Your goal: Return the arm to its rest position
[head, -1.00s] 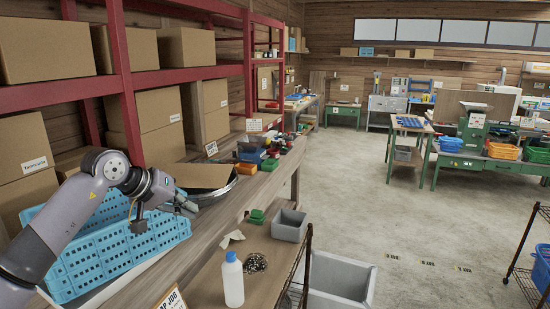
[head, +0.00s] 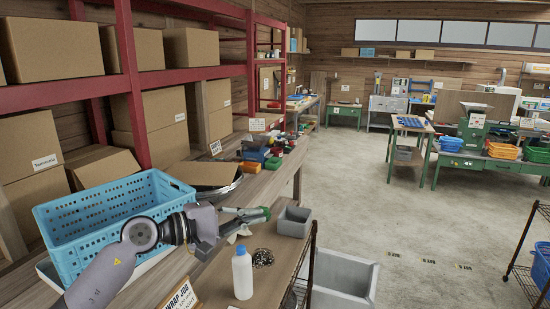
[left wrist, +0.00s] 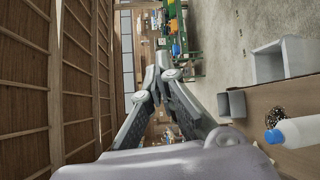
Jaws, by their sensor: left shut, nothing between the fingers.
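My left gripper (head: 256,217) is in the head view, in front of the workbench and to the right of the blue crate. Its fingers are shut with nothing between them. In the left wrist view its two fingers (left wrist: 163,62) meet at the tips, clear of any object. The light-blue perforated crate (head: 62,252) stands on the wooden bench at the left, partly hidden by my left arm. My right gripper is in neither view.
A white bottle with a blue cap (head: 242,275) stands on the lower cart below my gripper, near a grey bin (head: 294,222) and a dark pile (head: 263,258). A red shelf (head: 133,85) with cardboard boxes rises behind the bench.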

